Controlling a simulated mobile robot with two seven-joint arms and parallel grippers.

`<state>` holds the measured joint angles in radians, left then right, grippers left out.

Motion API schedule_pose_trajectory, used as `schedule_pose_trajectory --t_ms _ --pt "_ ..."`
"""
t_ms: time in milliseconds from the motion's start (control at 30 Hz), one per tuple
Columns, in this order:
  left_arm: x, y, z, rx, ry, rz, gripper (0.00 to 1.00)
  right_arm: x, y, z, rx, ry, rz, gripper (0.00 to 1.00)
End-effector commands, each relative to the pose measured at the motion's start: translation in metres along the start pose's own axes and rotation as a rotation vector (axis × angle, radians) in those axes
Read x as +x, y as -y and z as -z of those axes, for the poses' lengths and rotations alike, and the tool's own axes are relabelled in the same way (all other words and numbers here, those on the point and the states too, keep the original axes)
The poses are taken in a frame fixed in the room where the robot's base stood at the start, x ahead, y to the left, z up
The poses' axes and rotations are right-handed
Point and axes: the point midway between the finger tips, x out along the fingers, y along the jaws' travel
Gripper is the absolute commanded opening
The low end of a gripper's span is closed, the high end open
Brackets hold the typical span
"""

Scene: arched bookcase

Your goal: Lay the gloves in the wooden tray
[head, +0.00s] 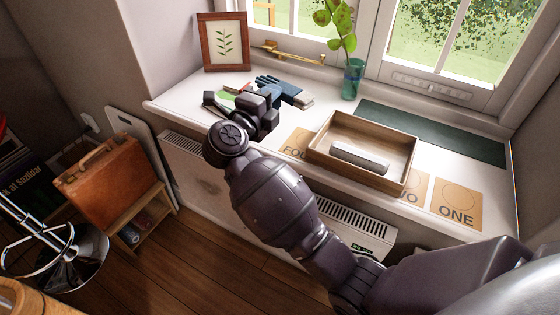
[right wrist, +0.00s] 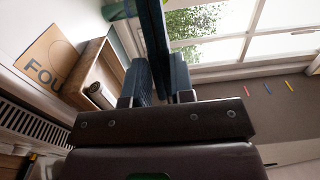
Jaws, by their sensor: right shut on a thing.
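The dark blue gloves (head: 288,91) with a pale grey part are at the back of the white windowsill, just beyond my right gripper (head: 266,98). In the right wrist view my right gripper (right wrist: 158,85) is shut on the gloves (right wrist: 153,35), which stick out between and past the fingers. In the head view the gripper partly hides them, and I cannot tell whether they touch the sill. The wooden tray (head: 318,153) stands on the sill to the right of the gripper; it also shows in the right wrist view (right wrist: 76,90). A dark grey oblong case (head: 360,159) lies in it. My left gripper is not in view.
A teal glass vase (head: 353,80) with a leafy stem stands behind the tray. A framed leaf picture (head: 223,42) stands at the back left. Green and white items (head: 228,99) lie left of the gripper. A dark green mat (head: 430,131) and printed cards (head: 458,203) lie around the tray.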

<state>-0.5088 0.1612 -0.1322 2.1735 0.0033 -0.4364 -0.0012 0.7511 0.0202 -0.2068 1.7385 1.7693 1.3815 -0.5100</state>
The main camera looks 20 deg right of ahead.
Motion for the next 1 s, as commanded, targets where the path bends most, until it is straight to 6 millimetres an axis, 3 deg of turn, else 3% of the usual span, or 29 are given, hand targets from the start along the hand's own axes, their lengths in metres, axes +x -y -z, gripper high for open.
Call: schedule_pose_trajectory --t_ms 233,500,700,833,1000 --pt "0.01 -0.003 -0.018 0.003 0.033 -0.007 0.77 0.0 -0.056 0.002 -0.015 -0.005 -0.007 0.0" --pt "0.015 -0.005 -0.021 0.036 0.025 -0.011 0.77 0.0 -0.113 0.002 -0.014 -0.005 -0.007 0.0" --pt "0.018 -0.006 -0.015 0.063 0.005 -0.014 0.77 -0.001 -0.14 0.002 -0.01 -0.005 -0.004 0.0" --pt "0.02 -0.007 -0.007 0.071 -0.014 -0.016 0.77 0.0 -0.145 0.002 -0.006 -0.005 -0.003 0.0" --pt "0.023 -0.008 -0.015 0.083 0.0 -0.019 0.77 -0.001 -0.167 0.002 -0.01 -0.003 -0.005 0.0"
